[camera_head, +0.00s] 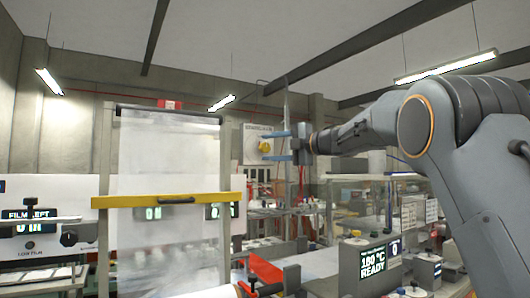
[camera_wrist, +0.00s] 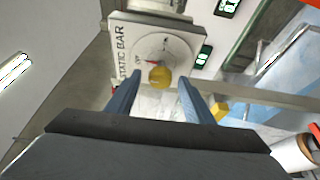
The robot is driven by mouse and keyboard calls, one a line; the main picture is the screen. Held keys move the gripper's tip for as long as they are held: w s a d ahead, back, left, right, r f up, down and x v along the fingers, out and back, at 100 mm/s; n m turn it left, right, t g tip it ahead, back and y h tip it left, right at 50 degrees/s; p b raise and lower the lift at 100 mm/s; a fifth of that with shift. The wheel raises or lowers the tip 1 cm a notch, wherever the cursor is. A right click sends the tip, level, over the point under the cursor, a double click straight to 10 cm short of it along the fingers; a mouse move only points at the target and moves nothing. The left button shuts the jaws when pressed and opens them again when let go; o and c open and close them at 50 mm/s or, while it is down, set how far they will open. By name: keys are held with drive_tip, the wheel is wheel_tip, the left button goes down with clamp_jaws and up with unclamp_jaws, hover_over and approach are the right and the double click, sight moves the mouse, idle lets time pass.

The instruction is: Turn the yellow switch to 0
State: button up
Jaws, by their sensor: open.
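The yellow switch (camera_wrist: 160,77) is a round knob in front of a pale dial on a light panel (camera_wrist: 118,32) lettered STATIC BAR. A small red mark shows beside the knob on the dial; I cannot read the setting. In the head view the yellow switch (camera_head: 264,147) shows between the two blue fingers of my gripper (camera_head: 272,146). My gripper is open, one finger above and one below the knob in that view. In the wrist view the knob lies between the fingertips, with gaps on both sides. I cannot tell how far the fingertips are from the panel.
A film frame with clear film (camera_head: 165,155) and a yellow bar (camera_head: 165,200) stands left of my gripper. Green displays (camera_wrist: 203,55) sit beside the panel. A grey box reading 180 °C READY (camera_head: 368,265) stands low at right.

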drive_tip(key=shift+b+v, duration=0.8)
drive_tip(key=shift+v, duration=1.8)
drive_tip(key=w+d+f+m+t+h, duration=0.3)
drive_tip(key=d+f+m+t+h, duration=0.5)
drive_tip(key=f+m, duration=0.5)
drive_tip(key=s+d+f+m+g+h, duration=0.3)
drive_tip(key=s+d+f+m, duration=0.1)
drive_tip(key=f, duration=0.6)
drive_tip(key=s+d+f+m+g+h, duration=0.2)
drive_tip(key=s+d+f+m+h, duration=0.15)
drive_tip(key=f, duration=0.55)
drive_tip(key=s+d+f+m+g+h, duration=0.1)
drive_tip(key=s+d+f+m+g, duration=0.15)
drive_tip(key=s+f, duration=0.6)
drive_tip(key=s+d+f+m+g, duration=0.1)
drive_tip(key=s+f+m+g, duration=0.25)
drive_tip(key=s+f, duration=0.5)
drive_tip(key=s+f+m+g, duration=0.1)
drive_tip(key=s+f, duration=0.3)
drive_tip(key=s, duration=0.6)
drive_tip(key=s+a+f+m+g, duration=0.1)
drive_tip(key=s+f+g, duration=0.3)
drive_tip(key=s, duration=0.6)
drive_tip(key=shift+a+f+m+g, duration=0.2)
drive_tip(key=shift+a+m+g, duration=0.1)
drive_tip(key=shift+m, duration=0.15)
